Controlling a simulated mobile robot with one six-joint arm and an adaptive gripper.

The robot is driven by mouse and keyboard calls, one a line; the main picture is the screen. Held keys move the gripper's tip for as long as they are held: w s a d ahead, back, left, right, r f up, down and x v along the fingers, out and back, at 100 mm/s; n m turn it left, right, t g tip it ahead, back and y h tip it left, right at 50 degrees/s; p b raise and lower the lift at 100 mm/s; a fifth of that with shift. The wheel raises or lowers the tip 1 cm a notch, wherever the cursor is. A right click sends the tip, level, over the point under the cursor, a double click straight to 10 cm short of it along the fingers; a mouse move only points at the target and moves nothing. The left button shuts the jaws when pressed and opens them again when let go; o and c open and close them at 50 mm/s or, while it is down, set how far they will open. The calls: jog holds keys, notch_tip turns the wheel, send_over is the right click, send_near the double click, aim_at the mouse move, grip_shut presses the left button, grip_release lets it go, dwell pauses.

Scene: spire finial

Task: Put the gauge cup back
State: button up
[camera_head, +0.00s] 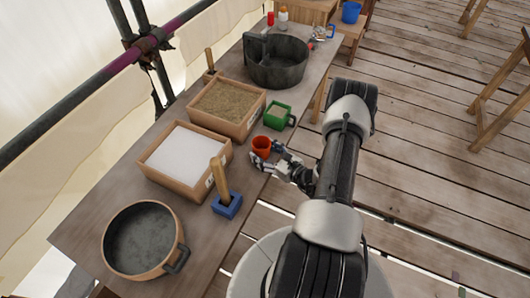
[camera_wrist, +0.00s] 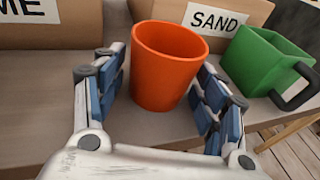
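An orange cup (camera_head: 261,146), which I take for the gauge cup, stands upright on the bench near its front edge. It is large in the wrist view (camera_wrist: 166,72), and its inside looks empty. My gripper (camera_head: 266,158) is at the cup from the front right. In the wrist view the blue-padded fingers (camera_wrist: 163,88) stand spread on both sides of the cup. A narrow gap shows at the left finger; the right pads overlap the cup's edge in the picture, and contact there cannot be told.
A green square cup (camera_head: 278,115) with a dark handle stands close to the right in the wrist view. Behind are a sand box (camera_head: 250,132) and a box of white powder (camera_head: 160,185). A blue-based tool (camera_head: 228,207), a round pan (camera_head: 110,245) and a dark tub (camera_head: 278,75) share the bench.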

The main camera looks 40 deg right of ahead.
jog(key=shift+o, duration=0.5)
jog(key=shift+r, duration=0.1)
jog(key=shift+s+r+p, duration=0.15)
jog(key=shift+r+p, duration=0.05)
jog(key=shift+p, duration=0.1)
jog(key=a+p+v, duration=0.1)
jog(key=p+v, duration=0.1)
jog(key=v, duration=1)
jog(key=w+a+r+n+g+y, duration=0.1)
jog(key=w+a+r+n+y, duration=0.2)
jog(key=r+n, duration=0.15)
jog(key=w+a+r+n+g+y, duration=0.1)
jog(key=w+a+r+n+y, duration=0.1)
jog(key=w+r+n+y, duration=0.3)
jog(key=s+a+r+n+g+y, duration=0.25)
jog(key=a+r+n+g, duration=0.65)
jog(key=a+r, duration=0.45)
jog(key=s+a+r+n+h, duration=0.4)
jog(key=s+r+n+h, duration=0.1)
jog(key=s+r+n, duration=0.1)
jog(key=s+a+r+n+h, duration=0.3)
jog(key=s+r+n+h, duration=0.3)
jog(key=n, duration=0.5)
jog(key=shift+s+a+r, duration=0.4)
jog(key=shift+s+r, duration=0.2)
jog(key=shift+r, duration=0.3)
